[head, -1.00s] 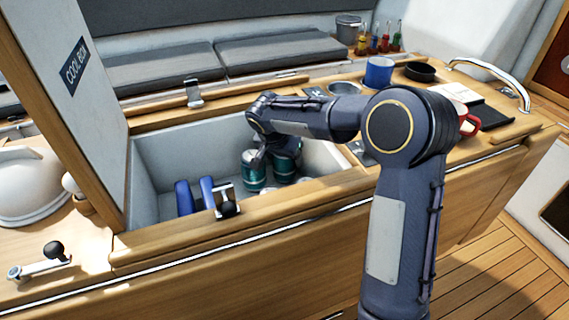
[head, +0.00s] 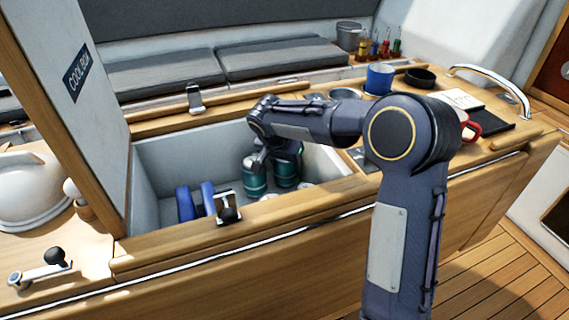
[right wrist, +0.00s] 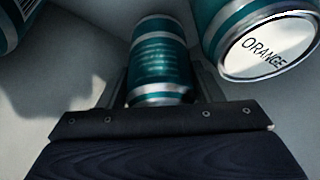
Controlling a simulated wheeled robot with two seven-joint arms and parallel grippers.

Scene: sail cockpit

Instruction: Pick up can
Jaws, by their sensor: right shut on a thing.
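A teal can with silver bands (right wrist: 160,60) is between the fingers of my right gripper (right wrist: 165,92) in the right wrist view. The right gripper is shut on it. In the head view my right gripper (head: 266,150) reaches down into the open cool box (head: 160,160), and its fingers are mostly hidden by my arm. Two teal cans stand there, a left one (head: 254,178) and a right one (head: 287,170); I cannot tell from this view which is held. Another can with "ORANGE" on its end (right wrist: 268,48) is close on the right in the wrist view. My left gripper is out of view.
Blue upright items (head: 184,203) stand in the box's left part, beside a latch (head: 228,207) on the front rim. The lid (head: 85,110) stands open at left.

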